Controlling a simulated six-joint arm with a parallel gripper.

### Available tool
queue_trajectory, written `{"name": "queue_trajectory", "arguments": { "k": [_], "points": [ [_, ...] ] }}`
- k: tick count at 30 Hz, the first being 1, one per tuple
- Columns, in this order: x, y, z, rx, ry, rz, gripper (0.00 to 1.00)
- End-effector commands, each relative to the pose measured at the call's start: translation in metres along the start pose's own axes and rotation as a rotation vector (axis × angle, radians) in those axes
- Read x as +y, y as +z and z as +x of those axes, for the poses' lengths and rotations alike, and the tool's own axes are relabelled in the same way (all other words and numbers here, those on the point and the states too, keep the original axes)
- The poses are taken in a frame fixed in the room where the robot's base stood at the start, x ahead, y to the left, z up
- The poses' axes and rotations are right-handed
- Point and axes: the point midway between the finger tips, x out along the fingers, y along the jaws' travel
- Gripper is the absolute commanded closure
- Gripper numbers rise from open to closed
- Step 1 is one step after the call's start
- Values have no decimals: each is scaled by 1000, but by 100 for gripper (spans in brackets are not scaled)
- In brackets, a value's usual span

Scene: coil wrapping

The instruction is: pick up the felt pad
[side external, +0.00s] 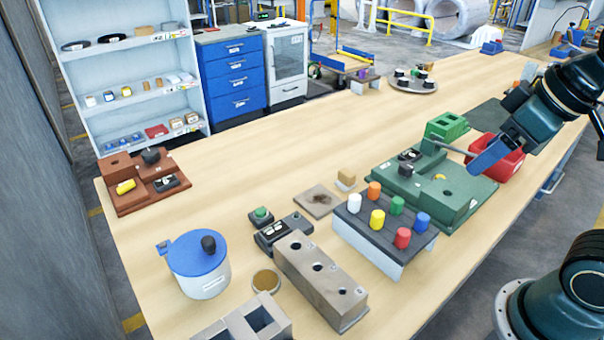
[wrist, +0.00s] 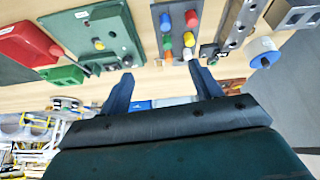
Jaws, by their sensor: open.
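A flat, square, grey-brown pad (side external: 317,201) with a dark smudge in its middle lies on the bench in the side external view. It looks like the felt pad, though I cannot confirm the material. It sits left of the rack of coloured pegs. My gripper (side external: 464,158) is above the bench at the right, by the green fixture and red bin, well apart from the pad. In the wrist view my gripper (wrist: 160,70) has its two fingers spread with nothing between them. I cannot make out the pad in the wrist view.
A grey block with holes (side external: 320,282), a blue-lidded pot (side external: 199,265) and a small tan block (side external: 346,179) are near the pad.

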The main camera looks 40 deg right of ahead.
Motion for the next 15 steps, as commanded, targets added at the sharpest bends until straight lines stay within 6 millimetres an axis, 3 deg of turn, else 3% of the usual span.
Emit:
{"name": "queue_trajectory", "arguments": {
  "k": [15],
  "points": [
    [13, -92, 27, -144, -43, -459, 36]
  ]
}}
